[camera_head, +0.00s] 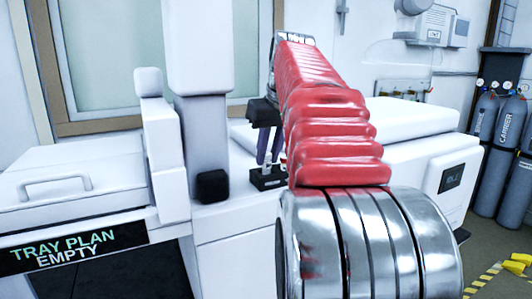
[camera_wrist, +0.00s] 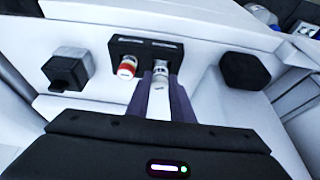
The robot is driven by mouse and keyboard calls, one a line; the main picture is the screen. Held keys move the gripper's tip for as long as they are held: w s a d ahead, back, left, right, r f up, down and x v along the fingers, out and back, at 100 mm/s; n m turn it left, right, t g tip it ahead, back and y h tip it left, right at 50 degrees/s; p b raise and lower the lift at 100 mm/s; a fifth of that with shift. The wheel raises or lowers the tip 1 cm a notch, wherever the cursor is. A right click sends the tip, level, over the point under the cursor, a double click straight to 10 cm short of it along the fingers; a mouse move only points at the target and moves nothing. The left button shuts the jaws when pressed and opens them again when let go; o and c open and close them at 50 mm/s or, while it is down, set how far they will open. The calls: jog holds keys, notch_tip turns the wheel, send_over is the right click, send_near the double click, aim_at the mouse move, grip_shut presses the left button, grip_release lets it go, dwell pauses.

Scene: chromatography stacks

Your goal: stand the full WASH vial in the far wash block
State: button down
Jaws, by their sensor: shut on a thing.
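My gripper (camera_wrist: 160,84) has its two purple fingers closed around a pale, clear-looking vial (camera_wrist: 161,73). The vial is at the right-hand place of a small black block (camera_wrist: 150,44). I cannot tell whether it is seated in the block or held just at it, and its label is unreadable. A second vial (camera_wrist: 127,67) with red and white bands is at the block's left-hand place. In the head view my gripper (camera_head: 268,158) points down over the same black block (camera_head: 268,181); my red-sleeved arm hides part of this area.
A dark block-like fitting (camera_wrist: 68,70) stands left of the block, and a black rounded pad (camera_wrist: 245,70) is on the right. A white column (camera_head: 205,120) rises left of my gripper. A white tray unit (camera_head: 80,195) reads "TRAY PLAN EMPTY". Grey gas cylinders (camera_head: 485,150) stand far right.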

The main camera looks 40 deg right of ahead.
jog(key=shift+f, duration=0.7)
dwell(0.3)
jog(key=c, duration=1.5)
grip_release()
jog(key=shift+o, duration=0.3)
jog(key=o, duration=0.4)
jog(key=shift+c, duration=0.2)
jog(key=shift+s+r, duration=0.1)
jog(key=shift+r, duration=3.45)
jog(key=shift+s, duration=0.1)
